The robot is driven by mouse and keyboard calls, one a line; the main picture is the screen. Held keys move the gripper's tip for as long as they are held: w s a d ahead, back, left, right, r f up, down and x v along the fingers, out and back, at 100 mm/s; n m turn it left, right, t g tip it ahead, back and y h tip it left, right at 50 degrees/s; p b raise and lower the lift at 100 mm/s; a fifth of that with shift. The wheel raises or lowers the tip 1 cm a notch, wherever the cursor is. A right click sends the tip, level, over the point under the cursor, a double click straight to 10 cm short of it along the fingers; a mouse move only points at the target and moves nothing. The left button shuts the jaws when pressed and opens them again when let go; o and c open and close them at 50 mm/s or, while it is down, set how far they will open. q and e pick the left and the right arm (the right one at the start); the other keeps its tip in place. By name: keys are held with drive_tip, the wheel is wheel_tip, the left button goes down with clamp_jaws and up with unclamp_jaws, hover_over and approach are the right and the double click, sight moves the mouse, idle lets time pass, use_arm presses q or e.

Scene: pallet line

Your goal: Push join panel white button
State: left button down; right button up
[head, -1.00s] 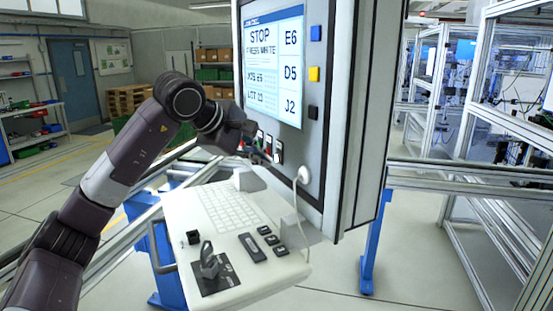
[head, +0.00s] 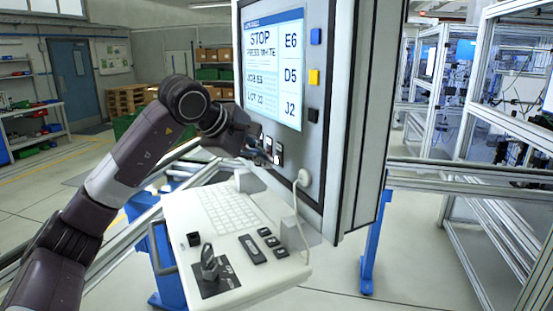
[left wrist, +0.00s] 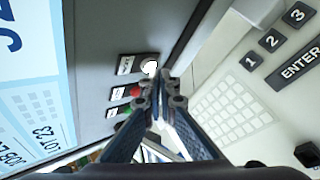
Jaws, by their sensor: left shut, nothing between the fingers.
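The join panel (head: 345,110) stands upright in the head view, with a lit screen reading "STOP PRESS WHITE". Below the screen is a row of small buttons, partly hidden by my left gripper (head: 264,156). In the left wrist view, the white button (left wrist: 149,67) is nearest the top, with a red button (left wrist: 135,91) and a green button (left wrist: 126,111) below it. My left gripper (left wrist: 158,84) is shut and empty. Its fingertips are just beside and below the white button in that view; I cannot tell whether they touch it. My right gripper is not in view.
A console shelf with a keyboard (head: 228,209), a dark knob (head: 209,263) and several keys juts out under the panel. A pale cable (head: 296,207) hangs at the panel's lower edge. Blue, yellow and black side buttons sit right of the screen (head: 272,68).

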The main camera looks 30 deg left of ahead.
use_arm(q)
drive_tip(key=shift+w+d, duration=0.2)
idle(0.6)
drive_tip(key=shift+w+d+p, duration=0.15)
drive_tip(key=shift+w+p, duration=0.1)
drive_tip(key=shift+p, duration=0.1)
idle(0.5)
drive_tip(key=shift+s+a+b, duration=0.35)
drive_tip(key=shift+s+a, duration=0.1)
drive_tip(key=shift+s, duration=0.3)
